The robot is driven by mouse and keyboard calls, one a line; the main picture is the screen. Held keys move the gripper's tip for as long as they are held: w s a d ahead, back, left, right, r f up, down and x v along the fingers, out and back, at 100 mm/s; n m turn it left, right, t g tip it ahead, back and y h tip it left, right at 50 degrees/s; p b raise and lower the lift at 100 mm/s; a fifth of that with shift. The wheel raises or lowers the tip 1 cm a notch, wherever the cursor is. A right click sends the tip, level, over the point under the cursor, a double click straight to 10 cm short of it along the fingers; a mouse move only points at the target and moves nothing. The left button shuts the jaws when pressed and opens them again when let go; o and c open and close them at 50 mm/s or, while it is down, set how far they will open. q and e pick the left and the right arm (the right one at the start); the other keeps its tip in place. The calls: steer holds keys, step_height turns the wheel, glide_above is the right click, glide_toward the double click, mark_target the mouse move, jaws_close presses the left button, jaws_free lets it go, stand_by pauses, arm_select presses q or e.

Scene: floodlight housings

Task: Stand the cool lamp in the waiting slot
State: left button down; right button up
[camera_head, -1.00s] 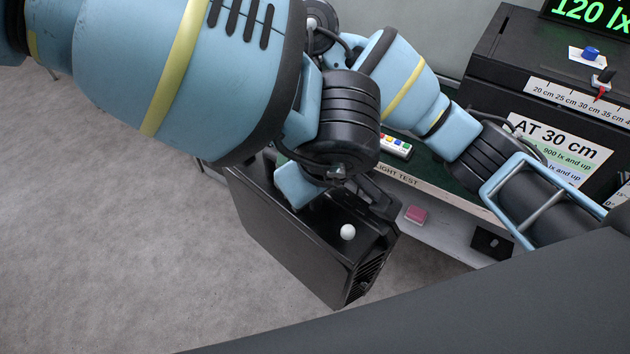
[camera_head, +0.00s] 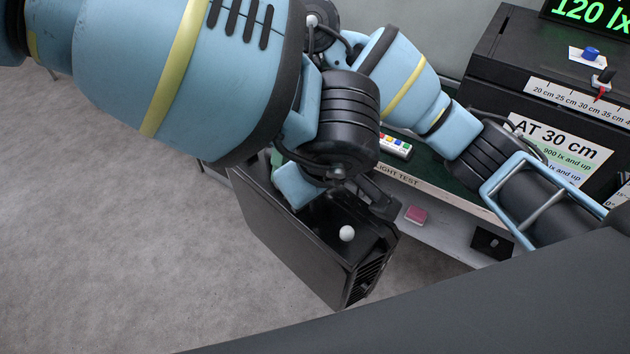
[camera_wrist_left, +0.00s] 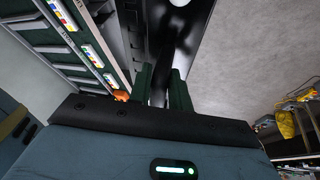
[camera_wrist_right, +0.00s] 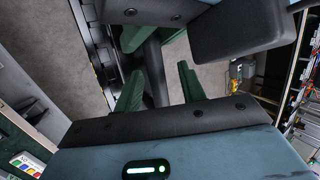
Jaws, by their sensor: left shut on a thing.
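A black floodlight housing (camera_head: 295,235) with side fins and a white knob (camera_head: 347,233) hangs tilted above the grey floor in the head view. My left gripper (camera_wrist_left: 162,88) is shut on its dark bar, which runs between the green fingers in the left wrist view. My right gripper (camera_wrist_right: 160,85) has its fingers spread, with the dark bar between them and clear gaps beside it; contact cannot be told. The left gripper's body fills the top of the right wrist view.
A black test box (camera_head: 530,85) reads 120 lx and carries an "AT 30 cm" sign. Green rails with coloured strips (camera_wrist_left: 92,55) lie close left of the left gripper. Floor at left is clear.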

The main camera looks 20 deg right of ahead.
arm_select(q)
steer(key=shift+w+d+r, duration=0.1)
steer(key=shift+w+r, duration=0.05)
steer(key=shift+r, duration=0.2)
arm_select(e)
steer(key=v, duration=1.2)
